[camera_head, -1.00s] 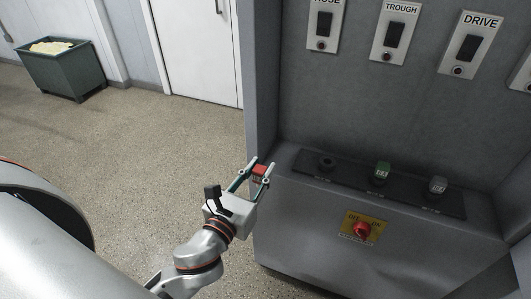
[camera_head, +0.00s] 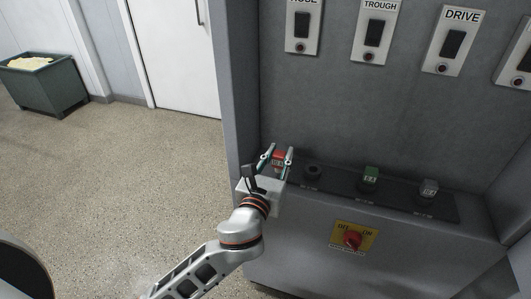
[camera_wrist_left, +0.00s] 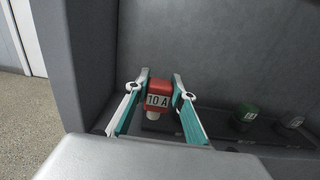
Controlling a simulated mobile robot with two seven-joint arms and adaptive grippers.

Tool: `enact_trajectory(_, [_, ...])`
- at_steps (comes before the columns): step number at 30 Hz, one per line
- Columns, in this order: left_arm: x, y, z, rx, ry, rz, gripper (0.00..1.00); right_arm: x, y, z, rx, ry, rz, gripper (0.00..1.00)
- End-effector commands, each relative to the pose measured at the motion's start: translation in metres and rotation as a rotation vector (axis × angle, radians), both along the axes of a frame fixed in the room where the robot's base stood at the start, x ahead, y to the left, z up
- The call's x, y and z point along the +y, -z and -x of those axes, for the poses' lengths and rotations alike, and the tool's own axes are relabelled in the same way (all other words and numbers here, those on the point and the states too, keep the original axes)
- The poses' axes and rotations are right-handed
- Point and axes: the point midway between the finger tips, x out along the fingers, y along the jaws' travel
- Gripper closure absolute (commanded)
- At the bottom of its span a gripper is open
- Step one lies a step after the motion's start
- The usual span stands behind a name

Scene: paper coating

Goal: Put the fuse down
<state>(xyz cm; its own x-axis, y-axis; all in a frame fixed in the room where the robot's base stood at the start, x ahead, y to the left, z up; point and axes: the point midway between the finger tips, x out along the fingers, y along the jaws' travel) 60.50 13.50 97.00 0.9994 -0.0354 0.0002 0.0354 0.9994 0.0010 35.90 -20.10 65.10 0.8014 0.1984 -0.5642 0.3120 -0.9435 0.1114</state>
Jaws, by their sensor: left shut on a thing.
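My left gripper (camera_head: 277,156) is shut on a red fuse (camera_head: 279,154) near the left end of the cabinet ledge. In the left wrist view the red fuse (camera_wrist_left: 159,92) reads "10 A" and sits upright between the two fingers, its pale lower end showing. The fuse is over or just in front of the dark strip's left end; I cannot tell if it touches it. A green fuse (camera_head: 370,174) and a grey fuse (camera_head: 429,187) stand in the dark strip (camera_head: 400,193). An empty round dark socket (camera_head: 312,171) is just right of my gripper. My right gripper is not in view.
The cabinet's left side wall (camera_head: 241,80) rises close beside my gripper. A red rotary switch (camera_head: 353,240) on a yellow plate is on the front face below. Labelled switches, including DRIVE (camera_head: 455,42), line the back panel. A green bin (camera_head: 45,84) stands far left.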

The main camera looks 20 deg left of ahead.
Motion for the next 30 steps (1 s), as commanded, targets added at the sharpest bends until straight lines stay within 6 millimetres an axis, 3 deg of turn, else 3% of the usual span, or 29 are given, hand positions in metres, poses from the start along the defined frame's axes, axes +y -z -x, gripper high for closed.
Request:
enact_trajectory(13, [0.062, 0.0, -0.081, 0.0, -0.002, 0.0, 0.97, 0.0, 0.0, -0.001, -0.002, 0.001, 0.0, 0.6])
enact_trajectory(15, [0.06, 0.016, -0.078, 0.004, 0.0, 0.003, 0.97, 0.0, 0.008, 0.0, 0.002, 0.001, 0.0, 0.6])
enact_trajectory(20, [0.06, 0.025, -0.077, 0.002, -0.001, 0.002, 0.97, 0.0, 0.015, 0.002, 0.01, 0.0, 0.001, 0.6])
enact_trajectory(27, [0.06, 0.065, -0.077, 0.007, -0.002, 0.003, 0.97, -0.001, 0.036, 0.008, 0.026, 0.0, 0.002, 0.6])
enact_trajectory(30, [0.061, 0.071, -0.079, 0.003, -0.001, 0.003, 0.97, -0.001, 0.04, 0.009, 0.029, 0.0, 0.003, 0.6])
